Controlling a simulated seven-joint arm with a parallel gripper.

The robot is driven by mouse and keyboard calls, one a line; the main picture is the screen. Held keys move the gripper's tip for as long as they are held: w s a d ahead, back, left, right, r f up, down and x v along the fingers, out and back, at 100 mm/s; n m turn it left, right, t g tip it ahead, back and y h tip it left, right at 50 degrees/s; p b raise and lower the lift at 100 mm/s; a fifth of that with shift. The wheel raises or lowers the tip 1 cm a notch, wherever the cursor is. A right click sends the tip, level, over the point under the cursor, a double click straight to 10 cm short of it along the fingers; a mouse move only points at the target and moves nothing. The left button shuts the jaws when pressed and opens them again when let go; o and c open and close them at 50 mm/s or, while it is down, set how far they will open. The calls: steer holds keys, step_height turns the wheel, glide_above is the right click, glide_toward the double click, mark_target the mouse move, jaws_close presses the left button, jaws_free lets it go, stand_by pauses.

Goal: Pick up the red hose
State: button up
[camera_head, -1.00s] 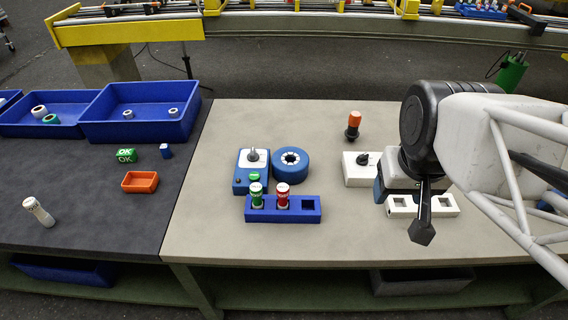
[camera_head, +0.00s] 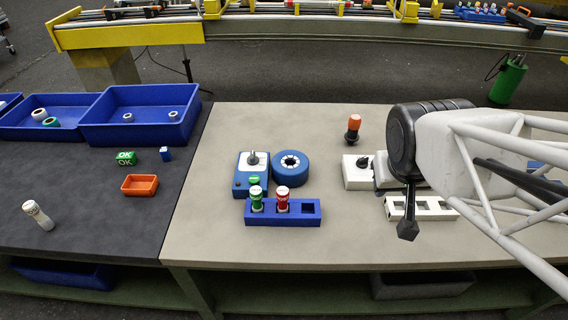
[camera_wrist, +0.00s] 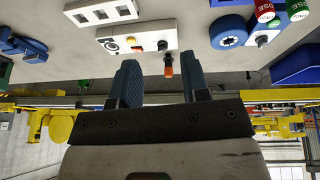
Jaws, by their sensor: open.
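The red hose (camera_head: 282,198) is a short red cylinder with a white top. It stands upright in the middle slot of a blue holder (camera_head: 262,217) in the head view. A green hose (camera_head: 256,199) stands in the slot to its left; the right slot is empty. The red hose also shows at the upper right edge of the wrist view (camera_wrist: 264,12), partly cut off. My gripper (camera_wrist: 162,78) is open in the wrist view, with two dark blue fingers apart and nothing held. It is well apart from the red hose. In the head view my arm mostly hides it.
A blue round part (camera_head: 291,166) and a blue-and-white box (camera_head: 250,172) stand behind the holder. An orange-topped knob (camera_head: 353,128), a white switch box (camera_head: 358,172) and a white slotted block (camera_head: 432,211) are to the right. The front tabletop is clear.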

mark_target(286, 193)
steer(key=w+a+f+n+t+y, duration=0.2)
steer(key=w+a+f+n+t, duration=0.3)
steer(key=w+f, duration=0.55)
steer(key=a+f+n+y, duration=0.1)
steer(key=a+y, duration=0.1)
steer(key=a, duration=0.1)
steer(key=a+f+n+y, duration=0.1)
steer(key=a+f+y, duration=0.1)
steer(key=a+y, duration=0.1)
steer(key=a+f+n+t+y, duration=0.1)
steer(key=a+f+y, duration=0.1)
steer(key=a+y, duration=0.1)
steer(key=shift+s+a+f, duration=0.1)
steer(key=shift+a+f, duration=0.15)
steer(key=shift+a, duration=0.5)
steer(key=shift+s+a+f+n+y, duration=0.25)
steer(key=shift+s+a+n+y, duration=0.15)
steer(key=shift+a+y, duration=0.15)
steer(key=shift+x, duration=1.25)
steer(key=shift+w, duration=0.1)
